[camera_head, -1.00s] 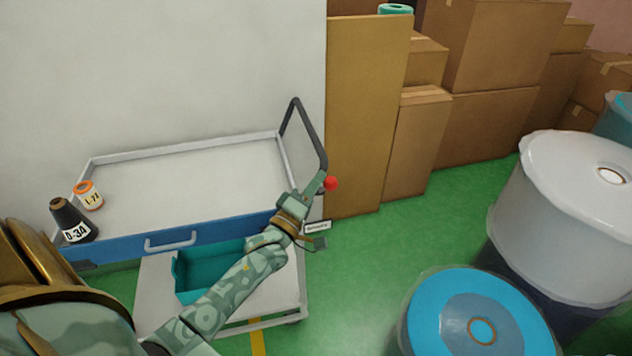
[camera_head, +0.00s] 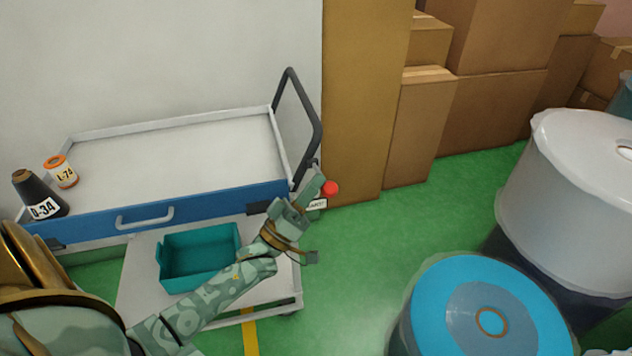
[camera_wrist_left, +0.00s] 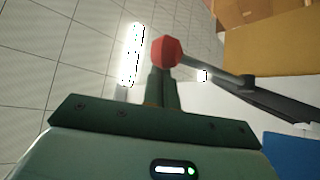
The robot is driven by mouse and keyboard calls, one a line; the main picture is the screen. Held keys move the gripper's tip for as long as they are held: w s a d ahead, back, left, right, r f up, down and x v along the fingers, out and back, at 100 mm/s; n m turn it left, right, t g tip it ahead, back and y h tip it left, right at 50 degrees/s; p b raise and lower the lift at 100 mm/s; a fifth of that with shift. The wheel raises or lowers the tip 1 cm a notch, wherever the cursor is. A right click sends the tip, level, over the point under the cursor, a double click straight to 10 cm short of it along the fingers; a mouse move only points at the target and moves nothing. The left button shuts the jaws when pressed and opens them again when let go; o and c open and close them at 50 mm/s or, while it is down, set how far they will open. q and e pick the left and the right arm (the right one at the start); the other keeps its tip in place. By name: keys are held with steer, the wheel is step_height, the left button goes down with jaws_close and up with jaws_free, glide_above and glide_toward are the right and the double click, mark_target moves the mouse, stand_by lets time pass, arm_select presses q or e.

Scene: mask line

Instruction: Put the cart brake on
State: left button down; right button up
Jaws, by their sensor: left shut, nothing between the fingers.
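The cart (camera_head: 150,215) stands against the white wall, with a dark push handle (camera_head: 300,110) at its right end. A red knob (camera_head: 331,188), apparently the brake lever's end, sits below the handle, just above a small white label (camera_head: 317,204) that I cannot read fully. My left gripper (camera_head: 315,180) is shut and empty, close beside the knob's left side. In the left wrist view, the red knob (camera_wrist_left: 167,50) is just beyond the closed fingertips (camera_wrist_left: 163,75), on a grey rod. Contact cannot be told. My right gripper is out of view.
A teal bin (camera_head: 198,283) is on the lower shelf. Cardboard boxes (camera_head: 420,130) stand behind. Large white (camera_head: 580,200) and blue (camera_head: 450,300) rolls are at right; green floor (camera_head: 400,225) lies between.

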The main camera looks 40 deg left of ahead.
arm_select(q)
step_height(320, 180, down, 7)
steer(key=m+g+h+b, duration=0.3)
steer(key=m+h+b, duration=0.6)
steer(key=m+h, duration=0.2)
steer(key=shift+s+d+f+m+g+b, duration=0.2)
steer(key=shift+s+d+m+g+b, duration=0.15)
steer(key=shift+m, duration=0.65)
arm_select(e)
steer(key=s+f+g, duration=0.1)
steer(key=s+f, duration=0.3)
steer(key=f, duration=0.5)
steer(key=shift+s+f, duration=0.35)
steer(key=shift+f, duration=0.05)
arm_select(q)
steer(key=shift+w, duration=0.1)
